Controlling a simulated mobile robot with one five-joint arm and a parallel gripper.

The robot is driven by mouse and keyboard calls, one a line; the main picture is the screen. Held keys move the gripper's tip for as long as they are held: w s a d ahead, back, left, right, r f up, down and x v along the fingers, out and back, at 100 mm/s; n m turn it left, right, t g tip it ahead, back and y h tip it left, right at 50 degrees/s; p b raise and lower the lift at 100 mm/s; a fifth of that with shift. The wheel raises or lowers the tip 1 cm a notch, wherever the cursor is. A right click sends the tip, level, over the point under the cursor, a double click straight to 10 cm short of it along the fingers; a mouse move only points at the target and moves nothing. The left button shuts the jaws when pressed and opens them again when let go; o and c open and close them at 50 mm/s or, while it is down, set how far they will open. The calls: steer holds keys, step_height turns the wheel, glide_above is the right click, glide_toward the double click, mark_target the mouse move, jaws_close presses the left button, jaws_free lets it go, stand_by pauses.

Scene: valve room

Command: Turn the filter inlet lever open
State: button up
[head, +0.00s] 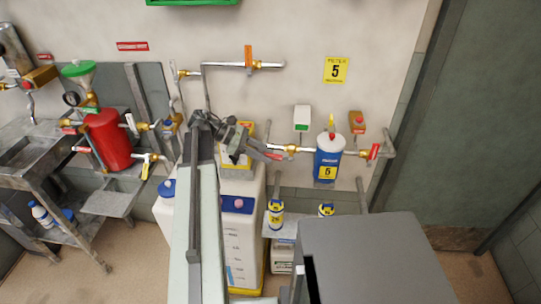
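A blue filter canister (329,158) with a yellow 5 label hangs on the wall, right of centre. On its left pipe is a brass valve (291,149) with a red lever (271,155) pointing left, roughly along the pipe. No readable label marks either lever as the inlet. My gripper (257,148) is at the left lever's free end, close to or touching it. The fingertips are small and partly overlap the lever, so their opening and any grip are unclear.
A yellow sign with a 5 (336,70) is above the canister. A white tank (242,235) stands below my arm. Yellow-and-blue bottles (276,214) stand below the canister. A red vessel (108,139) with several valves is at left. An orange-handled valve (248,57) is above.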

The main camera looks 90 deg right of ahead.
steer(key=p+v, duration=0.1)
steer(key=v, duration=0.4)
steer(key=shift+s+r+p, duration=0.1)
steer(key=shift+r+p, duration=0.05)
steer(key=shift+p, duration=0.25)
steer(key=shift+w, duration=0.25)
steer(key=shift+c, duration=0.3)
